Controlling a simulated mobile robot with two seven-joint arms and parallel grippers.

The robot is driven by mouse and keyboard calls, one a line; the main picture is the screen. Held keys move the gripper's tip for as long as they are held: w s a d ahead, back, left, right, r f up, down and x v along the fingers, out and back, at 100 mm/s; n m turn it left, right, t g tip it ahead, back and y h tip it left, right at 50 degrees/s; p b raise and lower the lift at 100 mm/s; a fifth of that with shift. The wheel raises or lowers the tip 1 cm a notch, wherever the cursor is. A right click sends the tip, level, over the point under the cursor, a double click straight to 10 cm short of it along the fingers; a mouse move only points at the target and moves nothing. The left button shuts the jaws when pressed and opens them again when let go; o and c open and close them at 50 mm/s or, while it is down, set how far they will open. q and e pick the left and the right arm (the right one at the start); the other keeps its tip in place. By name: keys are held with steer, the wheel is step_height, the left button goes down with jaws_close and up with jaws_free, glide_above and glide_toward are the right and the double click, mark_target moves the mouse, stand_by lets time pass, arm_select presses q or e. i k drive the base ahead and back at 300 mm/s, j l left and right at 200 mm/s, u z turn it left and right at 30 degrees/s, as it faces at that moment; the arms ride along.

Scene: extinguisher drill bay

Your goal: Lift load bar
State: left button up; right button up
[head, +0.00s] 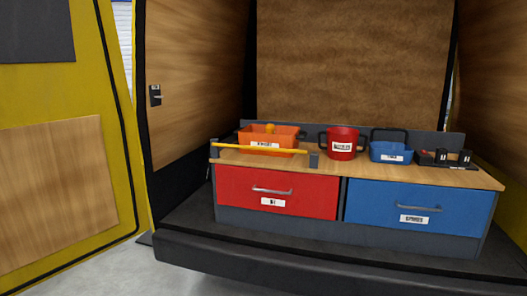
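The load bar (258,149) is a thin yellow bar lying across the front left of the wooden worktop, in front of an orange bin. Its left end meets a dark post (214,149) and its right end meets a dark block (314,160). It looks nearly level and crosses the lower front of the bin. Neither of my grippers shows in the head view.
An orange bin (286,135), a red bucket (341,143), a blue basket (390,152) and a black holder (444,159) stand on the worktop (355,170). Red (277,190) and blue (418,213) drawers below are shut. A yellow van door (55,140) stands open at left.

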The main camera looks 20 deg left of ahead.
mark_target(217, 145)
steer(key=i+j+z, duration=0.1)
steer(key=i, duration=0.35)
steer(key=i+j+z, duration=0.15)
steer(key=i, duration=0.35)
steer(key=i+j+z, duration=0.1)
steer(key=i, duration=0.35)
steer(key=i+j+z, duration=0.1)
steer(key=i+j, duration=0.2)
steer(key=i, duration=0.15)
